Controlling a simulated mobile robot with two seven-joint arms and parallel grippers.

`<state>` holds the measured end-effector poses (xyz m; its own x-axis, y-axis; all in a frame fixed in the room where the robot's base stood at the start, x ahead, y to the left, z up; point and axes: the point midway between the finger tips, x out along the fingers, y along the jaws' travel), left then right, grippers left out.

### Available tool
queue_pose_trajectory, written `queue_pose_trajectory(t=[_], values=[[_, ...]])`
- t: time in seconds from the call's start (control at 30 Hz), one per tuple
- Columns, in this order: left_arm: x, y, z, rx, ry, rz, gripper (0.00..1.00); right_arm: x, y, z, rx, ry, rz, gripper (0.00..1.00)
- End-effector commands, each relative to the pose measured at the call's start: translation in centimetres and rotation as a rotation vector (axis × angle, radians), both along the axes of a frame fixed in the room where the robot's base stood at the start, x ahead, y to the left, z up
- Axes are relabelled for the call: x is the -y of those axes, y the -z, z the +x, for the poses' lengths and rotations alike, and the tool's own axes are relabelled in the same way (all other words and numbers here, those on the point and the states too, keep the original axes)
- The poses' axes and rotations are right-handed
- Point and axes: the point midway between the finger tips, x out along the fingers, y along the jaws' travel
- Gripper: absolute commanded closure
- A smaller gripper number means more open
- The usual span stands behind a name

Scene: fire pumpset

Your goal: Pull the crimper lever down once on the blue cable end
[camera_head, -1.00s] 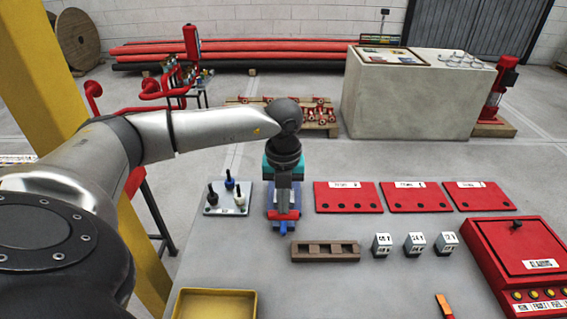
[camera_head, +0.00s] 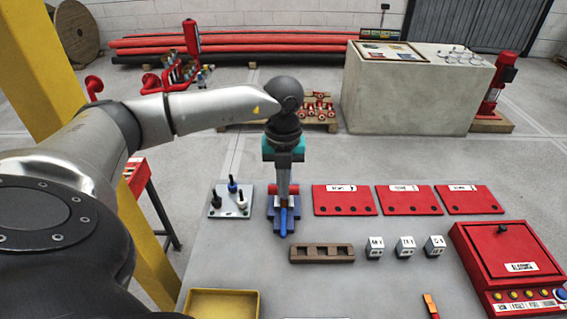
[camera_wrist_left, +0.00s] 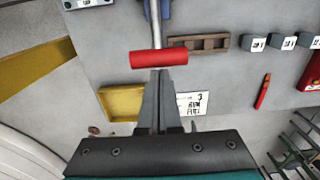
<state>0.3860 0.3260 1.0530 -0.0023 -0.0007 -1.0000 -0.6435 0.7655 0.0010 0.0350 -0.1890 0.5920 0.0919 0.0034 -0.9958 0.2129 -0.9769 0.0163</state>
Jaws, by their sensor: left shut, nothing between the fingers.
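The crimper (camera_head: 284,224) is a blue tool standing on the grey table, with a lever ending in a red cross handle (camera_head: 271,188). In the left wrist view the red handle (camera_wrist_left: 158,58) lies crosswise on a grey metal rod running up to the blue body. My left gripper (camera_head: 284,190) is shut and empty, pointing down over the crimper. In the left wrist view its fingertips (camera_wrist_left: 164,74) are right by the handle; I cannot tell whether they touch. A separate blue cable end is not clearly distinguishable at the crimper. My right gripper is not in view.
A grey plate with several pegs (camera_head: 231,207) stands left of the crimper. Red boards (camera_head: 343,200) lie to the right. A brown slotted block (camera_head: 321,253) and small grey blocks (camera_head: 405,247) lie in front. A yellow tray (camera_head: 222,291) and red panel box (camera_head: 512,262) flank the near side.

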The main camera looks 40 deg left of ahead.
Motion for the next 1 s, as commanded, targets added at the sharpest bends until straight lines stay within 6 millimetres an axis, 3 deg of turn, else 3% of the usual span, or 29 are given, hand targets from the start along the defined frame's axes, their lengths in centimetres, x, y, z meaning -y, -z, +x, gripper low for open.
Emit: queue_pose_trajectory(t=[0.7,1.0], values=[[0.0,-7.6,0.1,0.002,-0.001,0.001,1.00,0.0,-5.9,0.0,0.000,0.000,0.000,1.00],[0.0,-8.3,0.1,0.002,-0.001,0.001,1.00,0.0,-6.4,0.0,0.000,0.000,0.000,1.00]])
